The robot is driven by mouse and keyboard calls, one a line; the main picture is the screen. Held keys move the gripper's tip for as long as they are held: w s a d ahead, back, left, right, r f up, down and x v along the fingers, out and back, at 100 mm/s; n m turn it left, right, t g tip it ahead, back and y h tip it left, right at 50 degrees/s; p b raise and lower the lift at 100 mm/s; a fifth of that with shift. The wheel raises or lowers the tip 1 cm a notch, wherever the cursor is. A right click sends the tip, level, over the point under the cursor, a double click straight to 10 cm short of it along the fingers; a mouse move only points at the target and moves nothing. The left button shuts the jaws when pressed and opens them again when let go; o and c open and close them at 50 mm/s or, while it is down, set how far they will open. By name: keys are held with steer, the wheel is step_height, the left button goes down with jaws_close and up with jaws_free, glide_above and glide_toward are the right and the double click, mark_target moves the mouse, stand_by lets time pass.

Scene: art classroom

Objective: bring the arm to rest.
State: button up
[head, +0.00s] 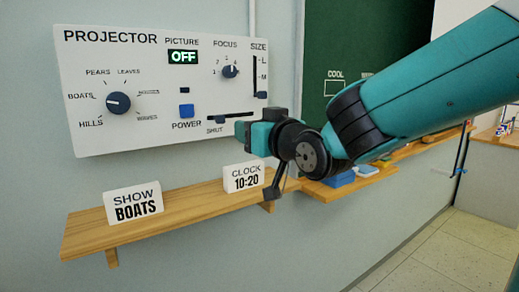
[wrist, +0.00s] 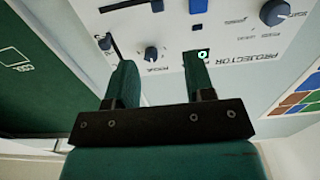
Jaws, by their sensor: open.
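My teal arm (head: 430,92) reaches in from the right in the head view. My gripper (head: 243,132) is at the lower right of the projector panel (head: 140,60), in front of the wall. In the wrist view my gripper (wrist: 160,78) shows two fingers spread apart with nothing between them. The projector panel (wrist: 240,22) appears upside down beyond the fingers. I cannot tell how far the fingertips are from the panel; no contact is visible.
A wooden shelf (head: 190,213) below the panel holds a "SHOW BOATS" card (head: 133,202) and a "CLOCK 10:20" card (head: 243,178). The picture display (head: 183,57) reads OFF. A green chalkboard (head: 325,40) and a ledge (head: 350,187) lie behind my arm. Floor (head: 440,245) at lower right is clear.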

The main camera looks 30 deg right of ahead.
steer(key=shift+s, duration=0.8)
steer(key=s+a+f+n+g+y+p, duration=0.2)
steer(key=s+a+f+n+g+y, duration=0.15)
steer(key=s+a+f+g, duration=0.6)
steer(key=s+a+f+n+g, duration=0.3)
steer(key=s+g, duration=0.5)
steer(key=s, duration=0.3)
steer(key=shift+a+f+p, duration=0.2)
steer(key=shift+a+p, duration=0.2)
steer(key=shift+a, duration=0.1)
steer(key=shift+w+g, duration=0.1)
steer(key=shift+g, duration=0.15)
steer(key=shift+c, duration=0.6)
steer(key=shift+d, duration=0.1)
